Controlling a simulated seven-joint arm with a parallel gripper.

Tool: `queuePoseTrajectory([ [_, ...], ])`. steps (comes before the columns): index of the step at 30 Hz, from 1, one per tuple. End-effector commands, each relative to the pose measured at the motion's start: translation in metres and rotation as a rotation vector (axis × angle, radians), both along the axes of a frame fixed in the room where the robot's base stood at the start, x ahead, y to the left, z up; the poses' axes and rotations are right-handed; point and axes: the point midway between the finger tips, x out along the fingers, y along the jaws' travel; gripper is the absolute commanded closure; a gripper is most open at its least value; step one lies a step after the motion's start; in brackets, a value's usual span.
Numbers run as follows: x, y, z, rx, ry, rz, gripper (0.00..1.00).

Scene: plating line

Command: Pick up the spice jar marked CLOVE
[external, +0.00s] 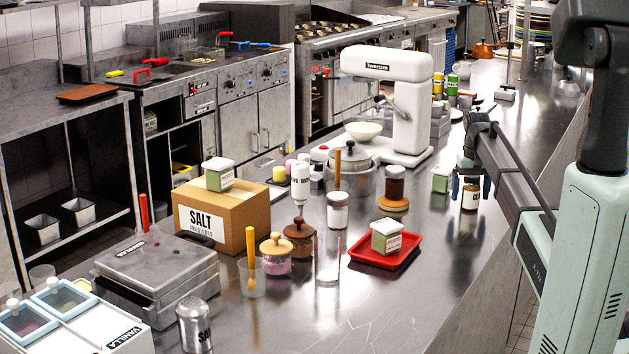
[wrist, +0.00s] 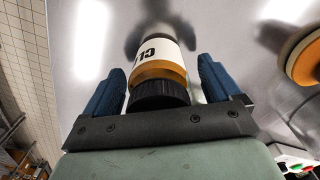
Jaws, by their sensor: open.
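A small jar (wrist: 160,62) with a black lid, orange-brown contents and a white label stands between the two blue fingers in the wrist view. Its label shows letters beginning "CL"; the rest is turned away. In the external view the jar (external: 470,197) stands on the steel counter near the right edge, its top hidden by my gripper. My gripper (external: 471,186) is above and around it, with one finger at each side. In the wrist view my gripper (wrist: 160,90) is open, with a visible gap between each finger and the jar.
A green container with a white lid (external: 441,180) stands just left of my gripper. A dark jar (external: 394,186) sits on a round orange coaster (external: 394,204). A red tray (external: 372,258) holds another green container (external: 386,239). The counter in front of the jar is clear.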

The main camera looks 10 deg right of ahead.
Motion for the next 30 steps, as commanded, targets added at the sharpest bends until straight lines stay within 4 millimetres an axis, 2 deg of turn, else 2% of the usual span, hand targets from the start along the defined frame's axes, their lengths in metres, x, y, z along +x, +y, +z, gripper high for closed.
queuePoseTrajectory([
  [3,-0.0001,-0.0001,-0.0070,0.000,-0.001,0.000,0.09],
  [9,0.0002,-0.0002,-0.0069,0.000,-0.001,0.000,0.11],
  [30,0.0001,-0.0001,-0.0066,0.000,-0.001,0.000,0.78],
])
